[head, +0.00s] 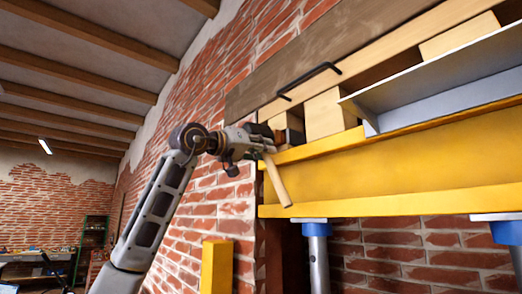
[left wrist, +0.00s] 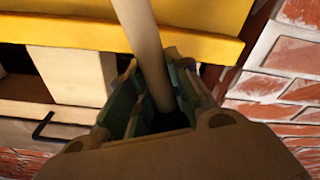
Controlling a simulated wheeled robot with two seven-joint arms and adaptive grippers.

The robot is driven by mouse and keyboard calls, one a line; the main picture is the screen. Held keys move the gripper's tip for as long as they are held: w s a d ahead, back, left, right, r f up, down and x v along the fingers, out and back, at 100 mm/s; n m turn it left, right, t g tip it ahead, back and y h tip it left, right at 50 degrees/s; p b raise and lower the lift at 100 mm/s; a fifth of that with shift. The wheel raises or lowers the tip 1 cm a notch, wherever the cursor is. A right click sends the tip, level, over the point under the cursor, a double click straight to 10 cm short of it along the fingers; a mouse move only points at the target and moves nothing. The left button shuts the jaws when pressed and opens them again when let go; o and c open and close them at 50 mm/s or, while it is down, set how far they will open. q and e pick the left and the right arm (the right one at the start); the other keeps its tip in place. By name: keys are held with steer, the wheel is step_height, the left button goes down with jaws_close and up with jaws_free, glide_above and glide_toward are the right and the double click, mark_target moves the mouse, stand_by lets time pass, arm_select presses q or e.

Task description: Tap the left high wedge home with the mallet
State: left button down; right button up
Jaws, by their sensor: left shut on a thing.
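My left gripper (head: 262,148) is shut on the mallet's pale round handle (head: 277,182), at the left end of the yellow beam. The handle slants down in front of the beam's end; in the left wrist view it runs up from between the fingers (left wrist: 155,105). I cannot clearly make out the mallet's head. A dark block (head: 290,124) shows just right of the gripper. A pale wooden block (head: 323,113) stands in the gap above the beam, also seen in the left wrist view (left wrist: 70,75). I cannot tell which piece is the left high wedge. My right gripper is out of view.
The yellow beam (head: 380,187) rests over blue-topped metal posts (head: 316,229). Above are a wooden plank with a black handle (head: 308,80) and a grey metal angle (head: 440,82). A brick wall (head: 215,100) stands behind. A yellow post (head: 217,265) stands lower left.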

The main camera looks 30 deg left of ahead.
arm_select(q)
steer(key=shift+s, duration=0.15)
steer(key=shift+v, duration=1.2)
steer(key=shift+w+r, duration=0.2)
steer(key=shift+w, duration=0.05)
steer(key=shift+x, duration=1.45)
steer(key=shift+f, duration=0.2)
steer(key=shift+v, duration=1.15)
steer(key=shift+d+r, duration=0.1)
steer(key=shift+r, duration=0.05)
